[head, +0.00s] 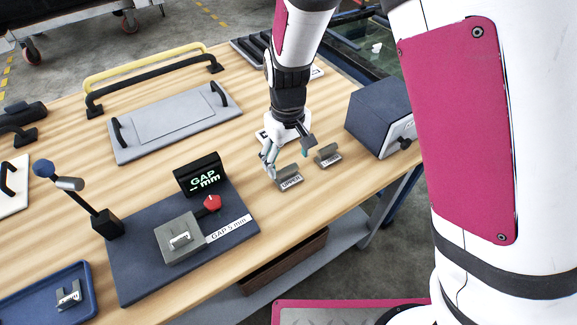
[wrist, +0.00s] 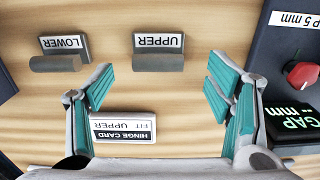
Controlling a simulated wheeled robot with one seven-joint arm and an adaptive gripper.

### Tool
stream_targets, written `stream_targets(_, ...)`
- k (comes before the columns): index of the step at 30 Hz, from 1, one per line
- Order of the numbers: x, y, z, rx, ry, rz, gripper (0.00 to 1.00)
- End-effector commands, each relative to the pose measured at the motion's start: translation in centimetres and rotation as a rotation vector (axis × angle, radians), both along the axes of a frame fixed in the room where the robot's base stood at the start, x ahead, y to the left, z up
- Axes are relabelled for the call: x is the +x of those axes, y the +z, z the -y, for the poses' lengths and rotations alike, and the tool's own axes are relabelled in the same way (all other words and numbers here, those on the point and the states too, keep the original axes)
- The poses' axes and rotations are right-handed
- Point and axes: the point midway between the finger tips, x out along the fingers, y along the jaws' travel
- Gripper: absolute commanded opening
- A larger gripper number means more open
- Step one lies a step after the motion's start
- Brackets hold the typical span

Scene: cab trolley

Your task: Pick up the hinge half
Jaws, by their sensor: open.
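Two grey hinge halves lie on the wooden bench, each a labelled plate with a round barrel along one edge. The UPPER half (head: 289,179) also shows in the wrist view (wrist: 158,50); the LOWER half (head: 328,155) is beside it, and at upper left in the wrist view (wrist: 62,52). A hinge card (wrist: 123,128) reading "FIT UPPER" lies partly behind my left finger in the wrist view. My gripper (head: 287,153) is open and empty above the bench. In the wrist view its fingertips (wrist: 157,88) are spread, with the UPPER half ahead between them, apart from both.
A dark fixture board (head: 135,277) with a gap display (head: 201,174), red knob (head: 212,202) and lever (head: 84,200) stands left of the hinge halves. A dark blue box (head: 378,112) stands right. A blue tray (head: 22,302) holds a small metal part. A grey panel (head: 205,112) lies behind.

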Motion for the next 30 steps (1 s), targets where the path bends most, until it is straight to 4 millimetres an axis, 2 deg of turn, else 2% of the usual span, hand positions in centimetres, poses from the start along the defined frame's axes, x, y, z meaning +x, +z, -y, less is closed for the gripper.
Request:
stream_targets(5,0.1,-1.2,0.1,-0.001,0.000,-0.002,0.73)
stream_targets(13,0.4,-4.9,0.1,-0.002,-0.001,-0.001,0.73)
stream_targets(23,0.4,-5.6,0.1,0.000,0.000,0.001,0.73)
stream_targets(30,0.4,-5.6,0.1,-0.001,0.000,0.001,0.21)
